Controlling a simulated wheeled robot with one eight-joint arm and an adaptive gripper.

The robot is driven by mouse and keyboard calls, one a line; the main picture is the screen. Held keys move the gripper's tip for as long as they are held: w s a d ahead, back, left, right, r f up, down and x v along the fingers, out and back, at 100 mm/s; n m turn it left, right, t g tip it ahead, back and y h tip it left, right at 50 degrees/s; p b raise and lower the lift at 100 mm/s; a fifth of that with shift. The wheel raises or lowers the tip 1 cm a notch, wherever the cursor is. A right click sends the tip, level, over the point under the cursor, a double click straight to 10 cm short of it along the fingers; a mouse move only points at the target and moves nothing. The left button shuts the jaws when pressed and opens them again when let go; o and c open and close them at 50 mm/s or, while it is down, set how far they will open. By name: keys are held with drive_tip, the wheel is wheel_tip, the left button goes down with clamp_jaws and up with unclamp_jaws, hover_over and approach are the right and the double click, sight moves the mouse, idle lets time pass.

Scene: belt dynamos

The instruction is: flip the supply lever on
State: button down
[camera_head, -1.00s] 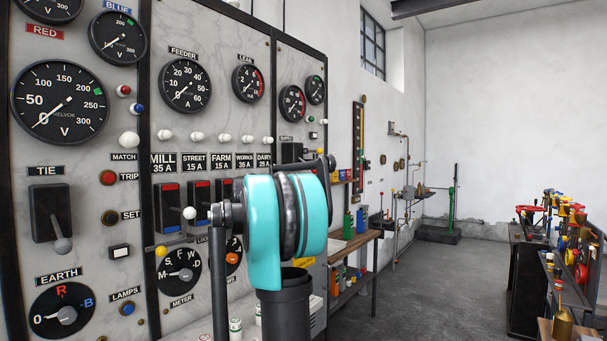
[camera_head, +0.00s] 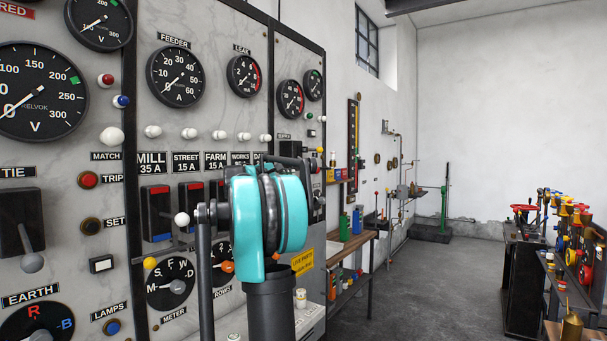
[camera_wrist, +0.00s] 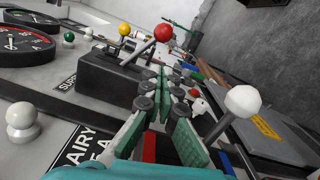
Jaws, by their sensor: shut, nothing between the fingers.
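The supply lever is a rod with a red ball (camera_wrist: 164,33) on a black box (camera_wrist: 112,78) beside a partly hidden "SUPPLY" label in the wrist view. The rod leans out from the box towards the upper right. My gripper (camera_wrist: 168,82) is shut and empty, its green-padded fingers pointing past the box's lower right end, apart from the red ball. In the head view the supply box (camera_head: 290,149) is small, under its label on the far panel section. My arm hides my gripper there.
A white-ball lever (camera_wrist: 242,100) stands right of my fingers in the wrist view. A yellow ball (camera_wrist: 124,30) is beyond the box. In the head view a workbench (camera_head: 350,247) stands past the panel. Open floor (camera_head: 425,285) lies to the right, before a rack with red wheels (camera_head: 525,210).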

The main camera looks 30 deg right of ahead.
sight(308, 165)
drive_tip(key=x, duration=1)
drive_tip(key=shift+s, duration=0.1)
idle(0.3)
